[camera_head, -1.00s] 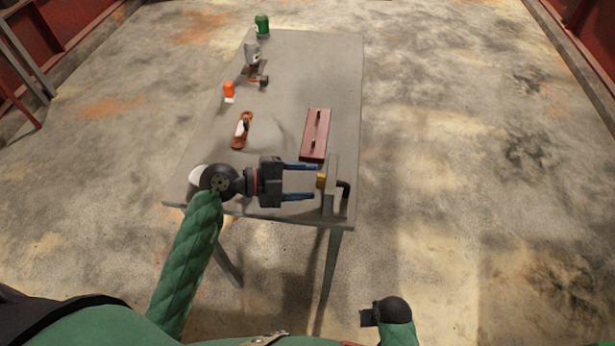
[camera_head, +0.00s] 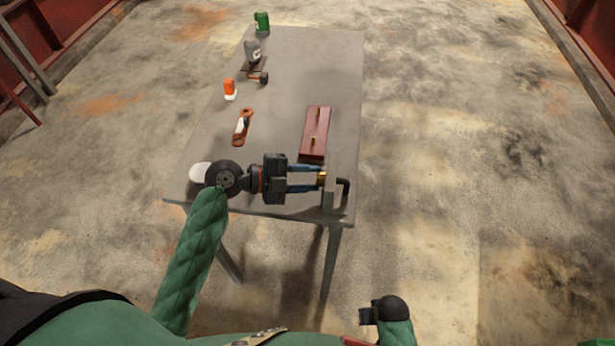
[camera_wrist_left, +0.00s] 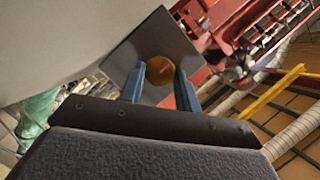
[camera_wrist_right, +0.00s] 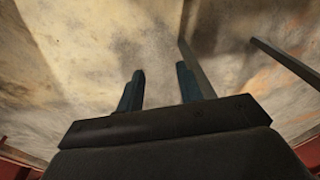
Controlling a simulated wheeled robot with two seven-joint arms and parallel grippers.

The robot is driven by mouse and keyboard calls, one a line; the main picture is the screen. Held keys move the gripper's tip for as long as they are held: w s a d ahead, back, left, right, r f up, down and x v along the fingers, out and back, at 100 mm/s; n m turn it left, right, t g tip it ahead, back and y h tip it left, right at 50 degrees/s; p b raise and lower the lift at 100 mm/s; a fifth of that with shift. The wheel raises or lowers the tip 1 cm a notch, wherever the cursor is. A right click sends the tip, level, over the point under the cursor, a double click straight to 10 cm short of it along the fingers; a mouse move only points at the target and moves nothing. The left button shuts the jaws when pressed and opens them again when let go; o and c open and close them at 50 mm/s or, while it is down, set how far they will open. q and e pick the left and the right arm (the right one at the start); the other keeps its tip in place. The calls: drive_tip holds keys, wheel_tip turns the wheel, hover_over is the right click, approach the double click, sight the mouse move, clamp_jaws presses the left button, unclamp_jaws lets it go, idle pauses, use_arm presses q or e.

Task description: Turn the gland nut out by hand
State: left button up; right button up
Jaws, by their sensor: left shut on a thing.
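The brass gland nut (camera_head: 322,178) sits on the left face of a grey upright plate (camera_head: 332,190) at the table's near right corner. My left gripper (camera_head: 318,179) reaches in from the left, its blue fingers shut on the nut. In the left wrist view the round brass nut (camera_wrist_left: 159,70) shows between the two fingertips (camera_wrist_left: 161,76), in front of the square plate (camera_wrist_left: 124,62). A dark bent pipe (camera_head: 345,187) comes out on the plate's right side. My right gripper, low in the head view (camera_head: 367,316), is open and empty in the right wrist view (camera_wrist_right: 158,78).
A white round thing (camera_head: 199,173) is partly behind my left wrist.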

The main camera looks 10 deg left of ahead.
use_arm(q)
drive_tip(key=shift+f+b, duration=0.25)
drive_tip(key=shift+b, duration=0.95)
drive_tip(key=shift+r+n+g+b, duration=0.1)
drive_tip(key=shift+n+g+b, duration=0.3)
drive_tip(key=shift+b, duration=0.75)
drive_tip(key=shift+r+n+b, duration=0.1)
drive_tip(key=shift+n+b, duration=0.3)
drive_tip(key=shift+b, duration=0.15)
drive_tip(key=shift+n+g+y, duration=0.3)
drive_tip(key=shift+n+g, duration=0.1)
use_arm(e)
wheel_tip(320, 180, up, 17)
drive_tip(key=a, duration=0.2)
drive_tip(key=shift+s+a+f+t+y, duration=0.15)
drive_tip(key=shift+s+f+t+y, duration=0.05)
drive_tip(key=shift+s+t+y, duration=0.2)
use_arm(q)
drive_tip(key=shift+w+r+n+g, duration=0.1)
drive_tip(key=shift+w+n+g, duration=0.05)
drive_tip(key=shift+n+g, duration=0.45)
drive_tip(key=shift+n, duration=0.5)
use_arm(e)
drive_tip(key=shift+d+r, duration=0.15)
drive_tip(key=shift+d, duration=0.05)
use_arm(q)
drive_tip(key=shift+g, duration=0.3)
